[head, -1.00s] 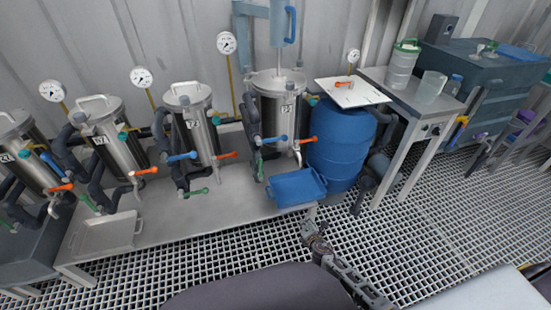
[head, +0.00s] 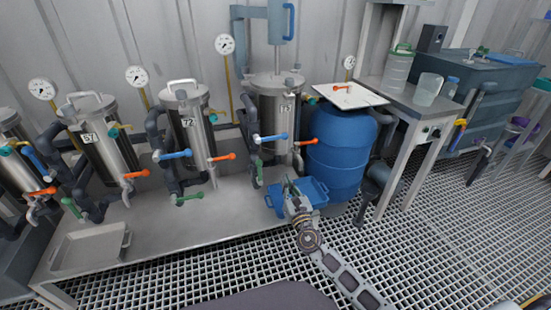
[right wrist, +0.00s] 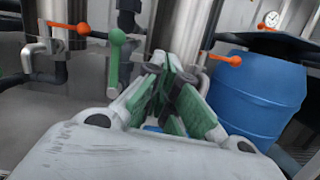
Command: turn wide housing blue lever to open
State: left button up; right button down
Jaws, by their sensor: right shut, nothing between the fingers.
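The widest housing (head: 278,105) is a steel vessel at the right end of the row in the head view. Its blue lever (head: 270,138) points to the right across its front, with an orange-red lever (head: 307,142) beside it. My right gripper (head: 291,192) is shut and empty in front of the blue tray, below and apart from the blue lever. In the right wrist view the shut fingers (right wrist: 172,80) point toward the steel vessel, right of a green lever (right wrist: 116,40). The blue lever is not visible there. My left gripper is out of view.
A blue tray (head: 318,190) sits under the vessel. A blue barrel (head: 343,150) stands close on the right. Other vessels with levers (head: 186,125) line up on the left above the metal bench (head: 180,230). The grating floor in front is open.

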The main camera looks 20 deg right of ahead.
aim_at(272, 138)
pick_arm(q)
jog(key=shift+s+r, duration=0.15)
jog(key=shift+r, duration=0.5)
pick_arm(e)
jog(key=shift+s+a+r+n+t, duration=0.1)
jog(key=shift+a+r+n+t, duration=0.15)
jog(key=shift+r, duration=0.3)
jog(key=shift+s+a+r+n+t, duration=0.1)
jog(key=shift+a+r+n+t, duration=0.1)
jog(key=shift+r+n, duration=0.25)
jog(key=shift+r, duration=0.1)
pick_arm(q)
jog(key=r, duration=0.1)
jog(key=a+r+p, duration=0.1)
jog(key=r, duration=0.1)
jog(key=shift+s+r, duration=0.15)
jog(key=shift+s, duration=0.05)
pick_arm(e)
jog(key=w+r, duration=0.6)
jog(key=w, duration=0.3)
jog(key=shift+w+a+r, duration=0.15)
jog(key=shift+w, duration=0.2)
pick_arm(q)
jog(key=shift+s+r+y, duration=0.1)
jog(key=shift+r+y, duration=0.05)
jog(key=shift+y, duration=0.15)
pick_arm(e)
jog(key=shift+r, duration=0.15)
